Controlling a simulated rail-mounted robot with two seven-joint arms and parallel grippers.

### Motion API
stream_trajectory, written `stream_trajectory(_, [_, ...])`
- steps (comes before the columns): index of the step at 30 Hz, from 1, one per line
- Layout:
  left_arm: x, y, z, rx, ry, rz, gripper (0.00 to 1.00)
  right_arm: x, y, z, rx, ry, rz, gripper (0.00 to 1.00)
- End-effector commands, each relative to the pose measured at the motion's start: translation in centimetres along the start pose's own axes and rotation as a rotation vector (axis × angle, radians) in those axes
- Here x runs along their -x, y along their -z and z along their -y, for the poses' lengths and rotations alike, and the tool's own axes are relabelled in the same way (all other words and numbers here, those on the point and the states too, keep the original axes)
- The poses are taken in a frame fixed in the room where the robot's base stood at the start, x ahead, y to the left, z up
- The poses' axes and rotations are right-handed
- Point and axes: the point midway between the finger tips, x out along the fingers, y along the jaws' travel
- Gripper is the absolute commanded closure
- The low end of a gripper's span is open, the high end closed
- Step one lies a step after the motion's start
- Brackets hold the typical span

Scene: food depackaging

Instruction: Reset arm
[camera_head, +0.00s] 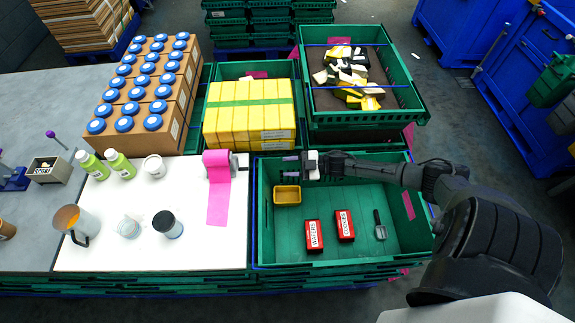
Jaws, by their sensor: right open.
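My right gripper (289,166) reaches in from the right, above the back left part of a green crate (384,259). Its fingers point left and are open, with nothing between them. Two red boxes with white labels, a left one (314,235) and a right one (345,226), stand near the crate's middle. A dark-handled tool (379,226) lies to their right. My left gripper is not in view.
Behind stand a crate of yellow packs (250,112), a raised crate of mixed pieces (352,75) and boxes with blue-lidded jars (140,92).

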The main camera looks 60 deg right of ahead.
Motion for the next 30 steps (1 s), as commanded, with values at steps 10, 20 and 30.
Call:
stream_trajectory(10, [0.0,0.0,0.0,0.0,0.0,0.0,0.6,0.0,0.0,0.0,-0.001,0.0,0.0,0.6])
stream_trajectory(20, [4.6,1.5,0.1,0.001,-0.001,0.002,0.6,-3.6,4.4,3.0,-0.081,-0.112,0.165,0.6])
stream_trajectory(30, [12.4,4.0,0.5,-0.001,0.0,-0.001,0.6,-5.5,14.6,8.5,-0.287,-0.253,0.603,0.6])
